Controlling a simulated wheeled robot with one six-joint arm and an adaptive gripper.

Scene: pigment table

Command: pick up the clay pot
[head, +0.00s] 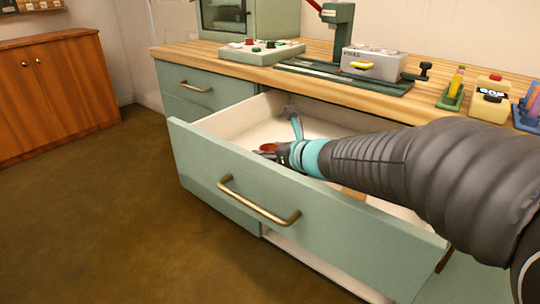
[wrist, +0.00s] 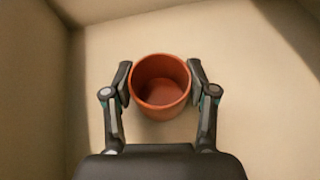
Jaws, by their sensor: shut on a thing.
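The clay pot (wrist: 160,105) is a round, open-topped, orange-brown pot. In the wrist view it is upright between the fingers of my gripper (wrist: 160,82), which touch it on both sides. In the head view the pot (head: 267,147) is a small reddish patch inside the open drawer (head: 250,178), mostly hidden by the drawer front and my gripper (head: 272,152). My gripper is shut on the pot. I cannot tell whether the pot touches the drawer floor.
The drawer's pale walls surround my gripper, and its green front has a brass handle (head: 258,203). The wooden countertop (head: 330,85) above holds a green press (head: 340,40), a grey box (head: 374,63) and a button panel (head: 247,51). The brown floor at left is clear.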

